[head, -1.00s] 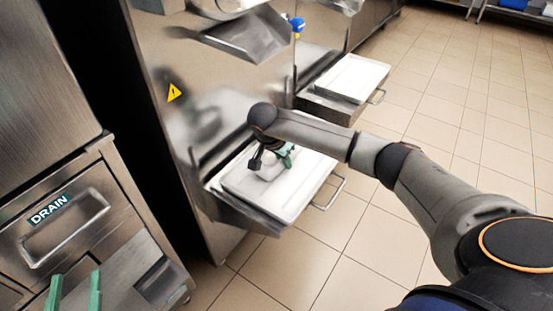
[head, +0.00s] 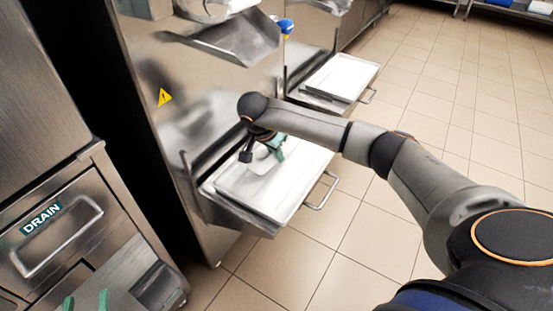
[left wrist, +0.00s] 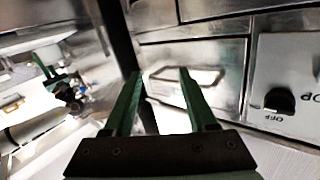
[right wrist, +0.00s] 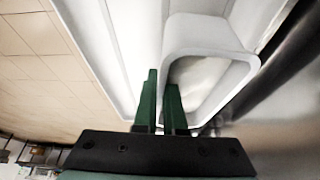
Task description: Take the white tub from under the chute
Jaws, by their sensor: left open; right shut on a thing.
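The white tub (head: 261,164) is at the pull-out tray (head: 293,206) below the steel chute (head: 238,42). My right gripper (head: 272,150) comes down over it and partly hides it. In the right wrist view my right gripper (right wrist: 161,98) is shut on the near side wall of the tub (right wrist: 212,28), one finger outside and one inside. I cannot tell whether the tub's base touches the tray. My left gripper (head: 86,301) is open and empty at the lower left, in front of the drain unit; its spread fingers also show in the left wrist view (left wrist: 160,85).
A second pull-out tray (head: 343,76) juts out beyond the first. A blue-topped item (head: 285,25) is on the machine front. The drawer marked DRAIN (head: 62,228) is at the left. The tiled floor (head: 440,120) is clear on the right.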

